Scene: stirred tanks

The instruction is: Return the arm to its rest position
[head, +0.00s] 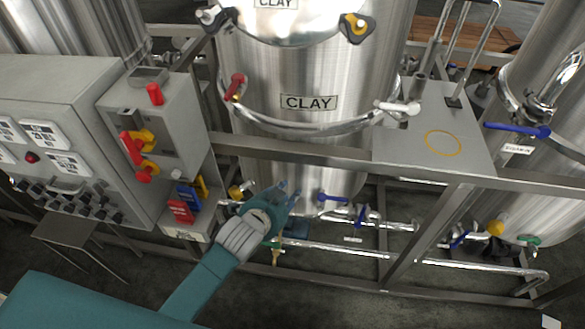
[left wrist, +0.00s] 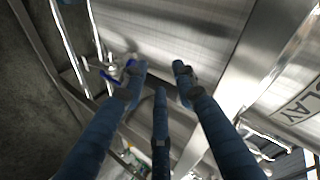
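My left arm comes in from the lower left in the head view, teal with a grey wrist. Its gripper (head: 288,192) is in front of the lower part of the steel tank marked CLAY (head: 300,75), near the frame's lower pipes. In the left wrist view the blue fingers of the left gripper (left wrist: 158,82) are spread apart with nothing between them. The steel tank wall (left wrist: 175,30) is beyond the fingertips. My right gripper is in neither view.
A grey control box (head: 90,125) with a red-handled switch unit (head: 150,130) is left of the arm. A steel frame rail (head: 300,152) runs across above the gripper. Blue-handled valves (head: 333,198) are close on its right. A second tank (head: 555,110) stands at the right.

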